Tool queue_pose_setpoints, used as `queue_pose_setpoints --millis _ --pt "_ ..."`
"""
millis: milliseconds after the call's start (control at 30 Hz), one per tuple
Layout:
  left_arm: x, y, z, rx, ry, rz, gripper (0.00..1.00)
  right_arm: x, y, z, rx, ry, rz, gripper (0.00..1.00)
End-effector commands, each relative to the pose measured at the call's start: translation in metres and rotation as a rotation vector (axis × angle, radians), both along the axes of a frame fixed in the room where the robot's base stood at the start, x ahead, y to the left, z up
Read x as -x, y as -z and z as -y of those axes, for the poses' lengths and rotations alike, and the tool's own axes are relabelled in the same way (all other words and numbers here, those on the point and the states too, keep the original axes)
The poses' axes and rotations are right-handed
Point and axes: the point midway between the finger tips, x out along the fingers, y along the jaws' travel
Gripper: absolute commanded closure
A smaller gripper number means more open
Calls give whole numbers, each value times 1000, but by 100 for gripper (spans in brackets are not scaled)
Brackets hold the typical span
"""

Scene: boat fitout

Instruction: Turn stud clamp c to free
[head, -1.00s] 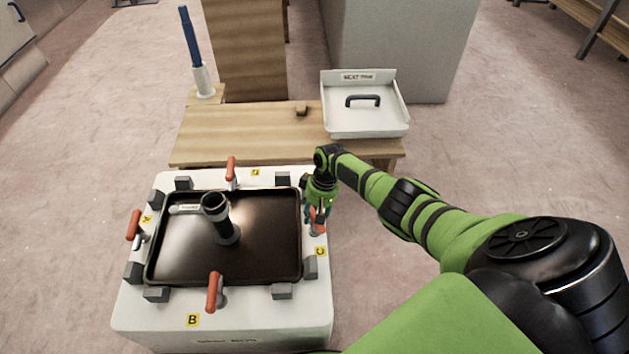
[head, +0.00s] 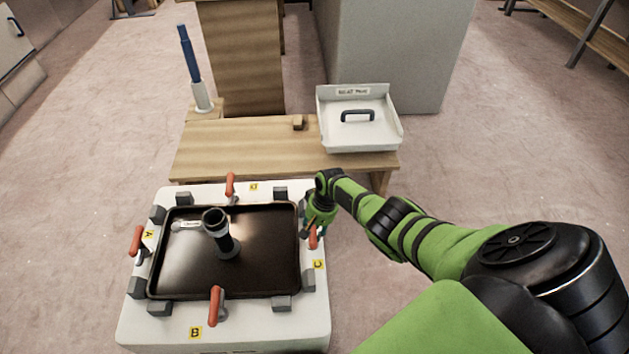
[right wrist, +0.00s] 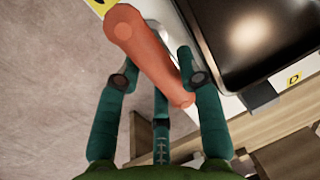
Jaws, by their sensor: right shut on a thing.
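Stud clamp c has an orange handle (head: 313,238) on the right edge of the white base, above the yellow C label (head: 318,265). My right gripper (head: 317,224) is at this handle, coming from the far right side. In the right wrist view the orange handle (right wrist: 150,50) lies between the teal fingers of my right gripper (right wrist: 160,66), which is shut on it. The handle runs slantwise there, with its round end towards the top left. The clamp's lower part is mostly hidden in the head view. My left gripper is not in view.
A black tray (head: 180,270) with an upright black tube (head: 222,237) sits in the base. Other orange clamp handles stand at label A (head: 137,240), label B (head: 215,305) and the far edge (head: 230,185). Behind are a wooden bench (head: 250,150) and a white bin (head: 360,137).

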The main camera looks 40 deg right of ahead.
Motion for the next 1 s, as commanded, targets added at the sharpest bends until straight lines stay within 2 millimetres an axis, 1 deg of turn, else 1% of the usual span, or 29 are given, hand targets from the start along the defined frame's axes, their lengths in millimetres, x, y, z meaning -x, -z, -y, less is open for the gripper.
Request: queue_pose_setpoints --millis 33,233,267,300,333,767,867,1000 --pt "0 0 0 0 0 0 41 -10 -5 -5 -11 7 28 95" --pt "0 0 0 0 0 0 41 -10 -5 -5 -10 6 28 95" --pt "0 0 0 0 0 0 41 -10 -5 -5 -10 6 28 59" --pt "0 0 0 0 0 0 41 -10 -5 -5 -10 6 28 43" --pt "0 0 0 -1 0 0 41 -10 -5 -5 -10 5 27 41" --pt "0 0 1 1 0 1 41 -4 -2 -1 -3 2 14 41" --pt "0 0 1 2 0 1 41 -4 -3 -1 -2 1 13 41" --pt "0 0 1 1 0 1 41 -3 -10 2 -2 1 14 41"
